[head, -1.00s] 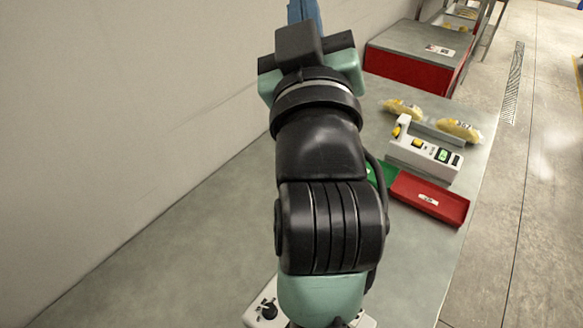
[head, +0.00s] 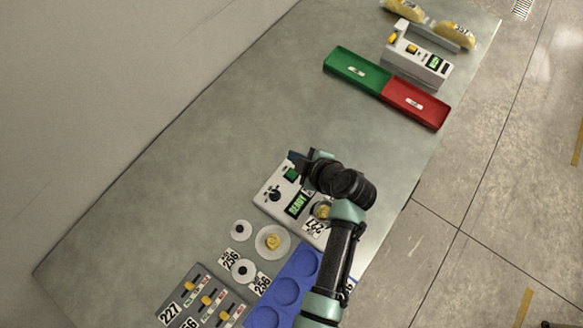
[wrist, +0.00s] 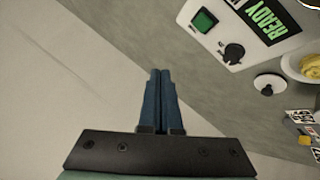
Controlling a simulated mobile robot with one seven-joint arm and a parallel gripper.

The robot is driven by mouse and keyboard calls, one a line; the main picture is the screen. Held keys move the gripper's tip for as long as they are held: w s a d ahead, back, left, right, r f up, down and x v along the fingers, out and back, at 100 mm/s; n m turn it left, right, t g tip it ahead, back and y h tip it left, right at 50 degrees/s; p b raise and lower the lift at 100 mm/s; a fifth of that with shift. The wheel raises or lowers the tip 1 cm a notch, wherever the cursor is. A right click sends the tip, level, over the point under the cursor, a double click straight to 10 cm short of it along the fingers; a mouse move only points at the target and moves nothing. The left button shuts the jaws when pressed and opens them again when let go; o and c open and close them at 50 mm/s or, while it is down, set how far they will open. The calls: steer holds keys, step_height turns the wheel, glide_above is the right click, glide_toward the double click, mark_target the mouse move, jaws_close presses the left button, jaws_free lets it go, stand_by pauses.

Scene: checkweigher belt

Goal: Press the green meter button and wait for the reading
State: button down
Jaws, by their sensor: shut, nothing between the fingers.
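The meter (head: 277,210) is a pale box on the bench, partly covered by my arm in the head view. Its square green button (head: 291,174) is near its far left corner, and also shows in the wrist view (wrist: 204,20). A black knob (wrist: 233,53) and a lit display (wrist: 265,15) reading READY are beside it. My gripper (wrist: 160,72) is shut and empty, its blue fingertips together. In the wrist view the tips point below and left of the button, apart from it. In the head view my gripper (head: 293,156) is just beyond the button; its height above is unclear.
A yellow piece on a round pan (head: 272,243), a blue tray (head: 288,290) and a grey slider panel (head: 203,298) are near the meter. Green (head: 358,68) and red (head: 417,103) trays lie farther back. The left bench is clear.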

mark_target(295, 177)
step_height(295, 177, down, 8)
steer(key=b, duration=0.6)
steer(key=shift+f+b, duration=0.15)
steer(key=shift+b, duration=0.25)
steer(key=shift+f+b, duration=0.25)
steer(key=shift+b, duration=0.05)
steer(key=shift+f, duration=0.15)
stand_by(1.4)
steer(key=shift+f+b, duration=0.3)
steer(key=shift+b, duration=0.35)
steer(key=shift+f+b, duration=0.45)
steer(key=shift+b, duration=0.1)
stand_by(0.5)
steer(key=shift+r, duration=0.15)
steer(key=shift+r+p, duration=0.55)
steer(key=shift+r, duration=0.2)
